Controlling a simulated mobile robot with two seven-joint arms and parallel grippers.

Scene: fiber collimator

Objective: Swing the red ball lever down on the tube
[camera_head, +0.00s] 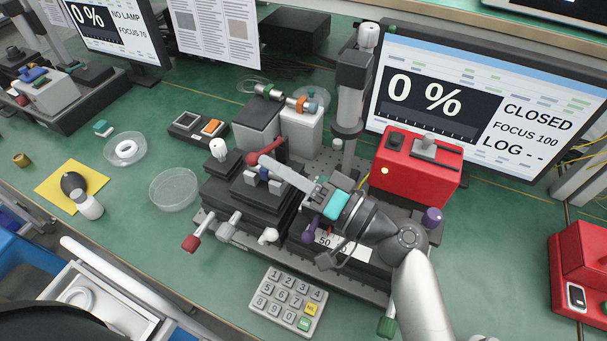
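The red ball lever (273,149) is on the black stage assembly (252,200) in the middle of the bench. Its ball end lies to the left, close to the tips of my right gripper (268,166). My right arm comes in from the lower right and the long pale fingers point up and left over the stage. The fingers overlap in this view, so their gap and any contact with the lever cannot be told. A slim horizontal tube (290,98) with green and teal parts rests on grey blocks behind the lever. My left gripper is not in view.
A red box (418,168) stands right of the stage, before a monitor (490,95) reading 0 % and CLOSED. A keypad (288,302) lies in front. Glass dishes (174,190) and a yellow sheet (60,188) are on the left. Green bench is clear between them.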

